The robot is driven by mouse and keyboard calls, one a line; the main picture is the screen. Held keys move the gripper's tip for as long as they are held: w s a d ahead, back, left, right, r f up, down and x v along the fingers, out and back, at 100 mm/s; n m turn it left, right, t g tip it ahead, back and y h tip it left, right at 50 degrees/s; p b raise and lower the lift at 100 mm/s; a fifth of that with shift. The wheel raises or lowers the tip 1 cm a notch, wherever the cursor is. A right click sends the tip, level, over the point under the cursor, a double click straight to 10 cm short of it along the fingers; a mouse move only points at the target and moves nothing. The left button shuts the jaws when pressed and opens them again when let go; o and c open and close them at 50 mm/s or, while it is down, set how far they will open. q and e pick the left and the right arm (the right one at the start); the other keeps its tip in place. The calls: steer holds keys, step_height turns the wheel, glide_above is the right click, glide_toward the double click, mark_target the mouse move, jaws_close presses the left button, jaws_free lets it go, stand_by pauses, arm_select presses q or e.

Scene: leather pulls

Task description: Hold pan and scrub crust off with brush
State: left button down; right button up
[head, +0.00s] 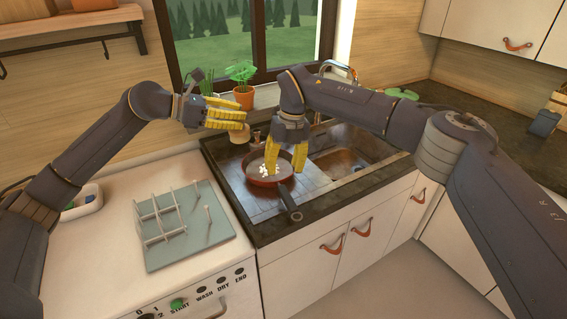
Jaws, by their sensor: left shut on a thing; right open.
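The pan (284,180), reddish-brown outside with a dark handle, sits on the tiled drainboard left of the sink basin. Its handle points toward the front counter edge. Whitish crust bits (263,170) lie on its inside. My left gripper (243,114) is up behind and left of the pan, shut on what looks like the tan brush (240,134); the fingers hide part of it. My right gripper (286,164) points down with its yellow fingers apart, over the right part of the pan, hiding some of it. I cannot tell whether the fingers touch the pan.
The sink basin (340,163) is right of the pan, with a faucet (340,70) behind it. Potted plants (242,84) stand on the windowsill. A dish rack (170,213) on a blue-grey mat (215,240) occupies the white appliance top at left.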

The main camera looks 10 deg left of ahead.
mark_target(284, 190)
steer(key=shift+t+h, duration=0.4)
steer(key=shift+h, duration=0.3)
step_height(284, 190, down, 11)
steer(key=shift+o, duration=0.2)
jaws_close()
stand_by(0.5)
stand_by(0.4)
stand_by(0.9)
